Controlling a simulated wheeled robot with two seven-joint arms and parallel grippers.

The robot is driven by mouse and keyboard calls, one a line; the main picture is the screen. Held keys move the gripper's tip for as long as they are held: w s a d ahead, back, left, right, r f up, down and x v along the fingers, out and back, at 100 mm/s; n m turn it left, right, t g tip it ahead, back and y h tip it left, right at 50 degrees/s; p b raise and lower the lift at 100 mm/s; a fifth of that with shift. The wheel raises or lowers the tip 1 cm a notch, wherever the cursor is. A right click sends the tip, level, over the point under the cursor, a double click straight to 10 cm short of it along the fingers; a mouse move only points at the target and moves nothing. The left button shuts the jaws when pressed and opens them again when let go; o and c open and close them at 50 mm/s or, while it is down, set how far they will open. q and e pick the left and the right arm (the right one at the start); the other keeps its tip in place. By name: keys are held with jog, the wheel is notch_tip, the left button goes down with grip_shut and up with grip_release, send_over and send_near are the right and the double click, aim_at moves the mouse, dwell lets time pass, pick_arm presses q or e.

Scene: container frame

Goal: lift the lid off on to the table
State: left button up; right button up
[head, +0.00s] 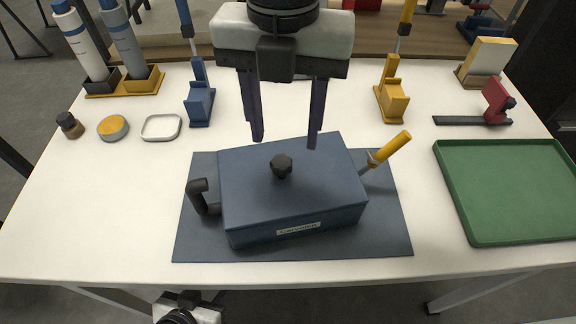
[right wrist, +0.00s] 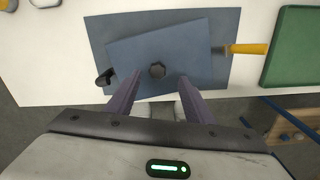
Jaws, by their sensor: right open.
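A blue box stands on a darker blue-grey mat (head: 385,235). Its flat lid (head: 325,175) is on it, with a black knob (head: 282,166) at the middle. The box front (head: 300,229) bears a label. My right gripper (head: 285,144) is open and empty, pointing down above the lid.
A black handle (head: 203,198) sticks out left of the box, and a yellow-handled tool (head: 390,149) at its right. A green tray (head: 515,190) lies at the right. Blue (head: 200,103) and yellow (head: 392,100) stands are behind.

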aim_at(282, 159)
jog(key=shift+a+f+p, duration=0.15)
jog(key=shift+f, duration=1.35)
jog(key=shift+a+f+p, duration=0.1)
jog(key=shift+f+p, duration=0.05)
jog(key=shift+f, duration=1.35)
grip_shut()
